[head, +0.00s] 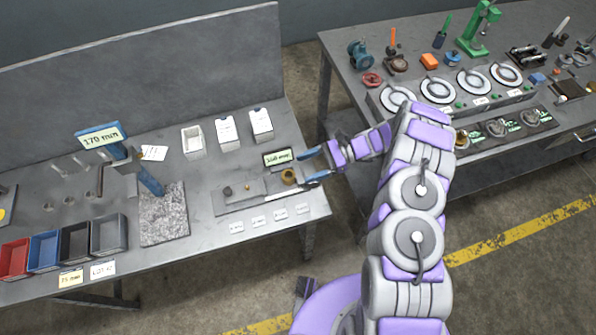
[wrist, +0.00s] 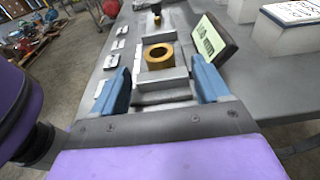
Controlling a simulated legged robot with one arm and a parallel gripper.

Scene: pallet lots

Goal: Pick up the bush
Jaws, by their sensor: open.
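The bush, a short brass-coloured ring with a dark hole (wrist: 160,57), stands upright on a grey fixture plate. It also shows in the head view (head: 289,177), at the right end of the plate (head: 236,208). My gripper (wrist: 162,86) is open and empty, its blue fingers spread left and right of the line to the bush. In the wrist view the bush lies just beyond the fingertips, between them, with grey blocks in front of and behind it. In the head view my gripper (head: 313,166) comes in from the right, close to the bush.
A small tilted display (wrist: 212,38) stands close by the bush. Small white labels (head: 258,221) lie along the table front. White boxes (head: 228,130) stand behind. A blue-posted stand (head: 150,180) and coloured bins (head: 45,250) are further left.

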